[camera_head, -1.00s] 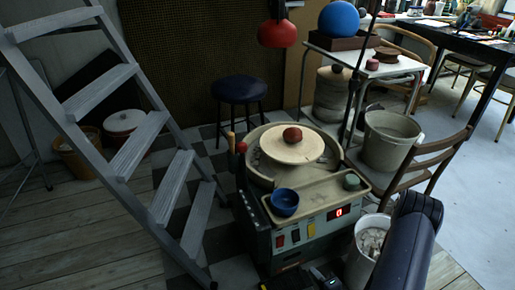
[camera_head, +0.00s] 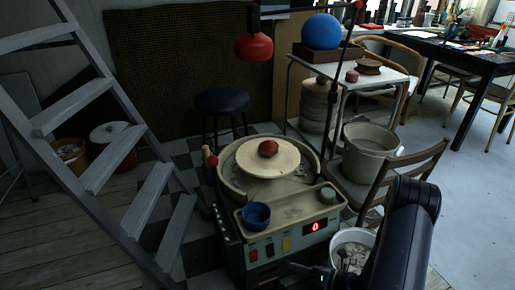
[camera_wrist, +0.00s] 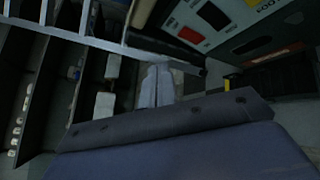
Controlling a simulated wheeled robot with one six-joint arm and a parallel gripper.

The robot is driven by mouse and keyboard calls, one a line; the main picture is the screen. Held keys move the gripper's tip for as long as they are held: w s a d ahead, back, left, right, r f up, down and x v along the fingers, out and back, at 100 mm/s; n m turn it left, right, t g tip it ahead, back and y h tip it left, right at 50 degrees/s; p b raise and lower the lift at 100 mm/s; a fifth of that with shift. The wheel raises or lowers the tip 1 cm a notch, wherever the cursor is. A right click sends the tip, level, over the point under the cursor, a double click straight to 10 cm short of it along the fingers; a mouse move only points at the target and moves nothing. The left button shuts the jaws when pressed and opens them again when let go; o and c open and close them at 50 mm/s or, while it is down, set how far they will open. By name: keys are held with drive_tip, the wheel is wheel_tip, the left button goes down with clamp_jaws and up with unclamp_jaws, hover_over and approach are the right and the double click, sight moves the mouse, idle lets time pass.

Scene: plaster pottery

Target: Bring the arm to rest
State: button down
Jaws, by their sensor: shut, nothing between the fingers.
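My gripper (camera_wrist: 157,86) shows in the wrist view as two pale fingers side by side, shut and empty. The dark link of my arm (camera_head: 405,235) rises at the lower right of the head view. The gripper cannot be clearly made out in the head view. In the wrist view, the pottery wheel's control panel (camera_wrist: 225,25) shows at the top right, beyond the fingers.
The pottery wheel (camera_head: 267,157), with a red-brown lump on it, stands left of my arm. A blue bowl (camera_head: 256,215) sits on its front tray. A white bucket (camera_head: 352,241), chair (camera_head: 400,170) and grey bucket (camera_head: 371,150) are close. A ladder (camera_head: 110,155) stands left.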

drive_tip(key=n+g, duration=0.2)
drive_tip(key=n, duration=0.1)
drive_tip(key=r+n+g, duration=0.1)
drive_tip(key=n+g, duration=0.1)
drive_tip(key=n, duration=0.2)
drive_tip(key=r+n+g, duration=0.1)
drive_tip(key=n+g, duration=0.1)
drive_tip(key=n, duration=0.2)
drive_tip(key=shift+w+d+r+g, duration=0.15)
drive_tip(key=shift+w+r+g, duration=0.1)
drive_tip(key=shift+g, duration=0.15)
drive_tip(key=shift+n, duration=0.3)
